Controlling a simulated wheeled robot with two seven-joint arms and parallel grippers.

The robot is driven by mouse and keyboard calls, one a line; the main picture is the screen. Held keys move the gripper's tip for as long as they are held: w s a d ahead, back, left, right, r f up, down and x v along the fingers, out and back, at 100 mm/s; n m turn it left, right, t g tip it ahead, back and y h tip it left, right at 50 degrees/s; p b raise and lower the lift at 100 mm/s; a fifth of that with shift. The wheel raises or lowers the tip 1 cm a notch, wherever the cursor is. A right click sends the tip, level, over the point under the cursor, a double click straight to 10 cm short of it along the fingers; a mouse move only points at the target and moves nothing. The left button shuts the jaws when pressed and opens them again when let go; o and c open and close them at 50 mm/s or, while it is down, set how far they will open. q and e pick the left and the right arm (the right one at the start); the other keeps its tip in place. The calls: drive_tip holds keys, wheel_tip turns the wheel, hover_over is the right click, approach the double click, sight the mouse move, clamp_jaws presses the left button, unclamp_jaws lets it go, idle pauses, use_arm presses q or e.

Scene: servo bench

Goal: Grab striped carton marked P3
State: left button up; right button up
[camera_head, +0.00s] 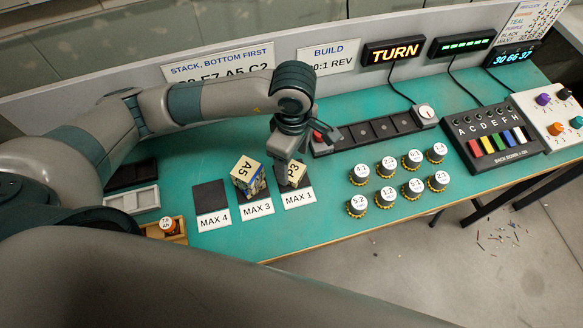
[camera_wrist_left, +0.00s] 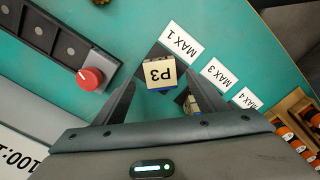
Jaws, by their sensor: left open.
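The carton marked P3 (camera_head: 294,173) stands on the dark pad behind the MAX 1 label, partly hidden by my left gripper in the head view. In the left wrist view its cream top with "P3" (camera_wrist_left: 160,73) and a blue lower edge show; stripes are not clear. My left gripper (camera_head: 287,165) points down over it, open. In the left wrist view the carton appears between and just beyond the fingertips (camera_wrist_left: 156,88); contact cannot be told. My right gripper is not in view.
A carton marked A5 (camera_head: 245,170) stands close left, on the MAX 3 pad. The MAX 4 pad (camera_head: 210,196) is empty. Behind is a dark strip (camera_head: 365,132) with a red knob (camera_wrist_left: 89,78). Several labelled round knobs (camera_head: 388,164) stand to the right.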

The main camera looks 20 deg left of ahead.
sight(291, 170)
use_arm(q)
drive_tip(key=shift+a+f+p, duration=0.2)
drive_tip(key=shift+f+p, duration=0.3)
drive_tip(key=shift+f, duration=1.1)
drive_tip(key=c, duration=1.1)
